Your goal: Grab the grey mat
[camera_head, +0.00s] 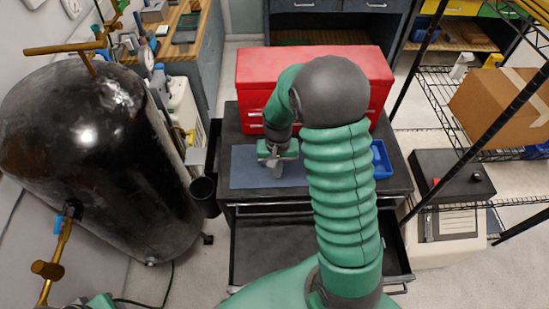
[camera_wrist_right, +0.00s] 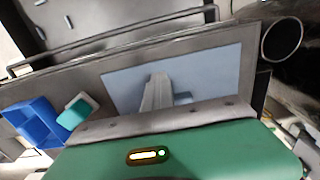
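The grey mat (camera_head: 245,170) lies flat on the dark top of a cart, in front of a red toolbox, and looks blue-grey. It also shows in the right wrist view (camera_wrist_right: 215,75), pale blue. My right gripper (camera_head: 276,168) points down over the mat and hides part of it. In the right wrist view its grey fingers (camera_wrist_right: 158,85) look close together over the mat, with nothing visible between them. I cannot tell whether the tips touch the mat. My left gripper is not in view.
The red toolbox (camera_head: 258,75) stands behind the mat. A blue tray (camera_head: 381,160) is to its right. A black cup-like holder (camera_head: 204,188) is at the cart's left side. An open drawer (camera_head: 265,250) juts out in front. A black tank (camera_head: 95,160) stands at the left.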

